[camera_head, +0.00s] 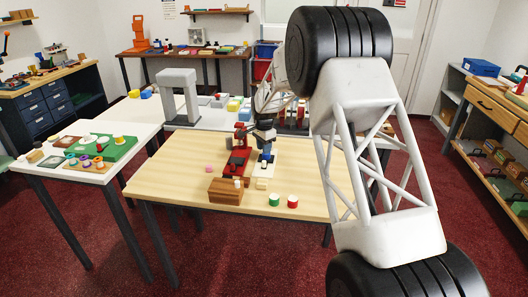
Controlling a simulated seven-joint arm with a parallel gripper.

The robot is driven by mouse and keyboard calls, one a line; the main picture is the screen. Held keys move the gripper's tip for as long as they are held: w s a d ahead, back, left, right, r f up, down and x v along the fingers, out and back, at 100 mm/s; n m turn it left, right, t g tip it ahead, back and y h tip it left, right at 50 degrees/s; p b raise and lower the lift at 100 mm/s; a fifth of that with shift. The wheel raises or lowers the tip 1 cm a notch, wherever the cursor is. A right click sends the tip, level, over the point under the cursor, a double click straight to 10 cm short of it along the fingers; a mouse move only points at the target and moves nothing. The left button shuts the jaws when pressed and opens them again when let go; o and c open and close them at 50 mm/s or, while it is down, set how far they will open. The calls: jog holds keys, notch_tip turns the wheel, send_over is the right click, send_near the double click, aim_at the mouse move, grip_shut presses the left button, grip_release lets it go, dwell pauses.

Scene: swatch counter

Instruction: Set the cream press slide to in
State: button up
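A cream press (259,170) stands on the light wood table, just right of a red press (236,161) of similar shape. A small cream block sits at its near end; I cannot tell whether this is the slide or how far in it is. My gripper (266,156) points down over the far part of the cream press, with dark and blue parts showing. It hides that part of the press. Its fingers are too small to tell open from shut, or touching from apart.
A brown wooden block (225,192) stands at the near left of the presses. A green cylinder (274,200) and a red cylinder (292,202) stand to the near right. A grey arch (178,80) stands behind.

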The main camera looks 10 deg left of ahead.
jog(key=shift+c, duration=0.2)
jog(key=c, duration=0.4)
jog(key=shift+s+n, duration=0.1)
jog(key=shift+n, duration=0.2)
grip_shut()
jog(key=s+a+r+m+t+h, duration=0.1)
jog(key=s+m, duration=0.3)
jog(key=m, duration=1.2)
jog(key=s+a+r+m+t+h, duration=0.1)
jog(key=s+a+r+m+t, duration=0.1)
jog(key=m, duration=1.5)
jog(key=s+a+t, duration=0.1)
jog(key=s+a, duration=0.1)
jog(key=s, duration=0.1)
jog(key=shift+s+r, duration=0.2)
